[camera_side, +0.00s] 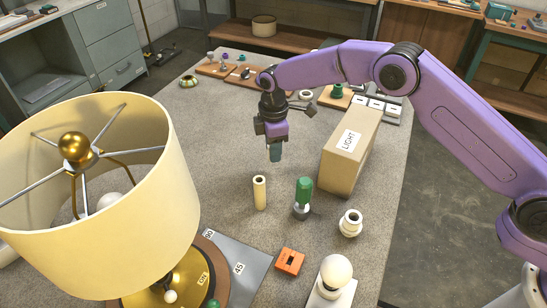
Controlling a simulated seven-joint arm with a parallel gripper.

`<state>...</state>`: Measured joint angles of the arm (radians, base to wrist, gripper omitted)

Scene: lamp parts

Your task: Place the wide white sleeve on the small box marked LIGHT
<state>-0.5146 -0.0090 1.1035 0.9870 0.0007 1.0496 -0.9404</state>
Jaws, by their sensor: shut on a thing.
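The tan box marked LIGHT (341,170) stands on the grey bench to the right of my gripper, with its label on top. My gripper (275,143) points down above the bench, left of the box and apart from it. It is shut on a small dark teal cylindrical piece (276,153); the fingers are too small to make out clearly. A wide, short white sleeve-like part (350,223) with an open top stands on the bench in front of the box. A narrow cream tube (259,192) stands upright below my gripper.
A green-topped part (303,197) stands between the tube and the white part. An orange block (290,262) and a white bulb (336,272) are nearer. A large lampshade (150,220) fills the left. Small parts on wooden trays (218,70) lie behind.

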